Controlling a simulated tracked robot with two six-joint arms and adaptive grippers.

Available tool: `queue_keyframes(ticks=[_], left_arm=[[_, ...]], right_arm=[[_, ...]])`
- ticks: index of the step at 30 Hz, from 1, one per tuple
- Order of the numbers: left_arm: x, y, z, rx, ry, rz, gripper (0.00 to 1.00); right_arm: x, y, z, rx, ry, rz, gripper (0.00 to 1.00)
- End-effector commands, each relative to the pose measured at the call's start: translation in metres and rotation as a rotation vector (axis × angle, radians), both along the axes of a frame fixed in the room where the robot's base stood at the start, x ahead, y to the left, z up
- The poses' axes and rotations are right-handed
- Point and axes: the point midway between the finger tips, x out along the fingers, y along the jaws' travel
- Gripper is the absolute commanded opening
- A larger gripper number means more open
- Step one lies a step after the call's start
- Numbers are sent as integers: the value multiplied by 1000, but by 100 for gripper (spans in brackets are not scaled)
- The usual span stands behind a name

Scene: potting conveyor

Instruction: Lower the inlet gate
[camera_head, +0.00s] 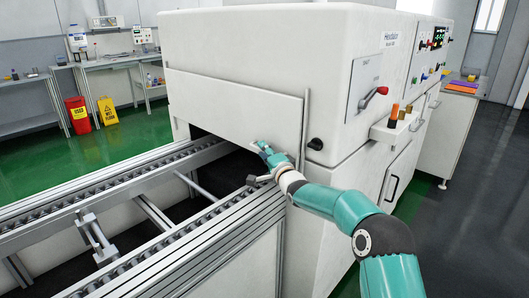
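The inlet gate (230,108) is a flat white panel on the machine's conveyor-side face. A dark opening (215,148) shows between its lower edge and the conveyor, so the gate stands partly raised. My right gripper (257,164) is at the right part of that lower edge, over the near conveyor rail. Its upper, teal part overlaps the edge in the picture. I cannot tell whether it touches the gate or whether its fingers are open or shut. My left gripper is not in view.
The roller conveyor (115,188) runs from the lower left into the opening, with a metal bracket (96,238) between its rails. A red-handled switch (374,95) and a small shelf with an orange-topped item (394,114) are on the machine's right side.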

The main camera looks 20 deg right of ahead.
Motion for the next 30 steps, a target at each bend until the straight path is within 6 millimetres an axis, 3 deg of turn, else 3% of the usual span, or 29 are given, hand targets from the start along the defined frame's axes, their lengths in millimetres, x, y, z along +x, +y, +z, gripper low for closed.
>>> queue_keyframes(ticks=[1,4,17,23,30], left_arm=[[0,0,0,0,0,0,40],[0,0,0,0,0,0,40],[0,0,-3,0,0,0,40],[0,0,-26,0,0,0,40],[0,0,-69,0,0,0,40]], right_arm=[[0,0,0,0,0,0,15],[0,0,0,0,0,0,0],[0,-1,-4,0,1,-1,0],[0,-1,-35,1,3,-1,0],[0,-1,-96,2,7,-2,0]])
